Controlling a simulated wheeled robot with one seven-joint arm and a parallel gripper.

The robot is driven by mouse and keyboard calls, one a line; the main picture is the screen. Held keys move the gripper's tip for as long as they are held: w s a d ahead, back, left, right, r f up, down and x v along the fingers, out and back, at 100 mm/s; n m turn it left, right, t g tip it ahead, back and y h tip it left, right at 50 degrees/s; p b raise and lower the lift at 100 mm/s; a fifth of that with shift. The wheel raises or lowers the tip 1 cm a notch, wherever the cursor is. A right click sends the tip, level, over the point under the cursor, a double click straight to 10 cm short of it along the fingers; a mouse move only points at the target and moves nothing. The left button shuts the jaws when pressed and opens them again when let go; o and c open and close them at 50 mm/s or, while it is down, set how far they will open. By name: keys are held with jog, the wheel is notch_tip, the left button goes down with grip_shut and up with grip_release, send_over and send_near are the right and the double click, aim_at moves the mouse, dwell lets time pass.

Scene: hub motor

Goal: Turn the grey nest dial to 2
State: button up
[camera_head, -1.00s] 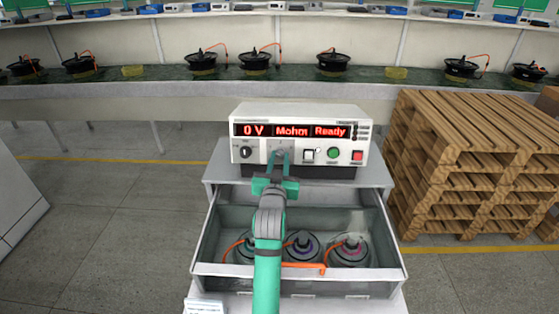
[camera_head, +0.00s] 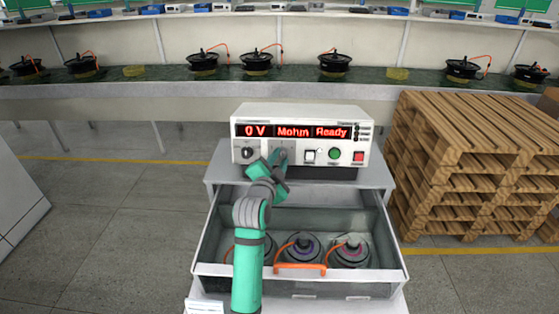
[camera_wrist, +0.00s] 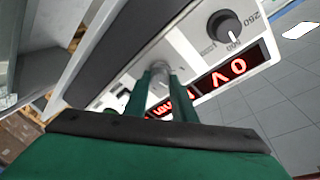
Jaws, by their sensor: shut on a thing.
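The tester (camera_head: 300,112) is a white box with a red display that reads 0 V, Mohm and Ready. My gripper (camera_head: 277,158) is at its front panel, between the black dial (camera_head: 247,153) and the white button (camera_head: 309,155). In the wrist view my gripper's two green fingers (camera_wrist: 160,92) are closed on a grey dial (camera_wrist: 159,76) that stands out from the panel. The fingers hide most of the grey dial and its markings, so its setting cannot be read. The black dial also shows in the wrist view (camera_wrist: 227,27), with its white line towards 500.
Below the tester, an open drawer (camera_head: 205,240) with an orange handle (camera_head: 300,267) holds several round motors. My arm reaches over its left part. A stack of wooden pallets (camera_head: 450,160) stands close on the right. Open floor (camera_head: 110,220) lies to the left.

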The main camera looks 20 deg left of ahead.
jog(key=shift+r+m, duration=0.1)
jog(key=shift+m, duration=1)
jog(key=o, duration=1.1)
jog(key=shift+w, duration=0.1)
jog(key=shift+c, duration=0.2)
jog(key=shift+g, duration=0.3)
jog(key=s+r, duration=0.1)
jog(key=s, duration=0.9)
jog(key=shift+s+d+r, duration=0.3)
jog(key=shift+s, duration=0.05)
jog(key=shift+h, duration=0.3)
